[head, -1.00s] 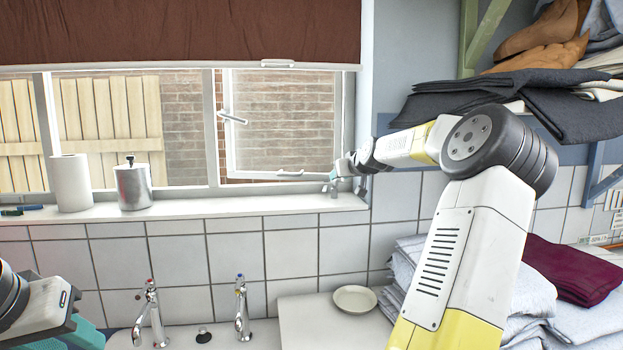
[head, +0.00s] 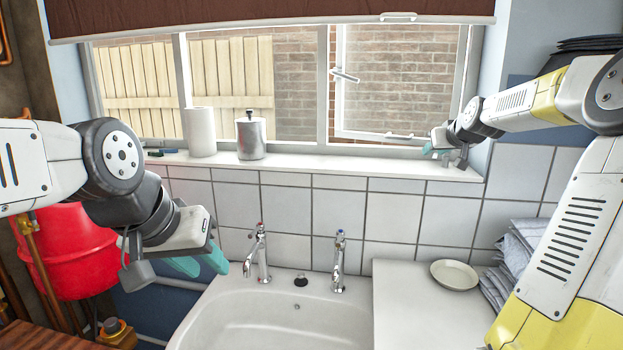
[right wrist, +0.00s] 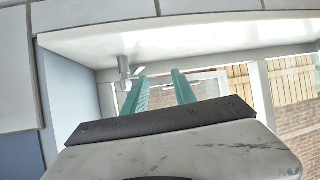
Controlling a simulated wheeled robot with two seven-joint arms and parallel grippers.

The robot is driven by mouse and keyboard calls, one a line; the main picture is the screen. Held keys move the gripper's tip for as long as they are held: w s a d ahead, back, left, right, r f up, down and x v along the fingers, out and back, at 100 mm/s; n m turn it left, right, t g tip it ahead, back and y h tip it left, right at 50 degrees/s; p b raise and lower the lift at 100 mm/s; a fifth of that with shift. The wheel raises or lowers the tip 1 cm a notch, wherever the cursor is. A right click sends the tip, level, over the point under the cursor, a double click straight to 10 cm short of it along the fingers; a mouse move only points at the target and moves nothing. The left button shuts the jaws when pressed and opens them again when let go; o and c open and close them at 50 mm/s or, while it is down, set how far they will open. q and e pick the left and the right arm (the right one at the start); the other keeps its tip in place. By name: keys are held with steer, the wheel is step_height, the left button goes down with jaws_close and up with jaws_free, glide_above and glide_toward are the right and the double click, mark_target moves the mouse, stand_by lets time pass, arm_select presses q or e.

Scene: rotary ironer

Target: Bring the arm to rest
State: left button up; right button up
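My right arm reaches in from the right of the head view. Its small, partly hidden right gripper (head: 436,150) is over the right end of the windowsill, close to a small metal fitting (head: 461,158). In the right wrist view, the right gripper (right wrist: 158,84) has two teal fingers apart with nothing between them. The fitting (right wrist: 125,68) shows just left of the fingers. My left gripper (head: 207,268) hangs left of the sink taps, pointing down and right. Its teal fingers look apart and empty.
The window (head: 400,75) has a handle (head: 345,76). The sill (head: 330,170) holds a paper roll (head: 199,132) and a metal canister (head: 250,137). Below are a sink (head: 285,320), two taps (head: 262,255), a dish (head: 454,274) and folded cloths (head: 515,260). A red container (head: 70,250) stands left.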

steer(key=s+a+f+n+g, duration=0.1)
steer(key=s+a+f+g, duration=0.1)
steer(key=s+a, duration=0.55)
steer(key=s+a+f+n+g, duration=0.15)
steer(key=s+a, duration=0.25)
steer(key=a, duration=0.7)
steer(key=s+a+f+y, duration=0.1)
steer(key=s+a, duration=0.1)
steer(key=s, duration=0.7)
steer(key=s+a+f+m+g, duration=0.1)
steer(key=s+a+f, duration=0.1)
steer(key=s, duration=0.6)
steer(key=s+a+f+m+g+y, duration=0.1)
steer(key=s+a+f, duration=0.1)
steer(key=s, duration=0.7)
steer(key=shift+s+a+y, duration=0.3)
steer(key=shift+s+a, duration=0.05)
steer(key=shift+a, duration=0.45)
steer(key=shift+g, duration=0.25)
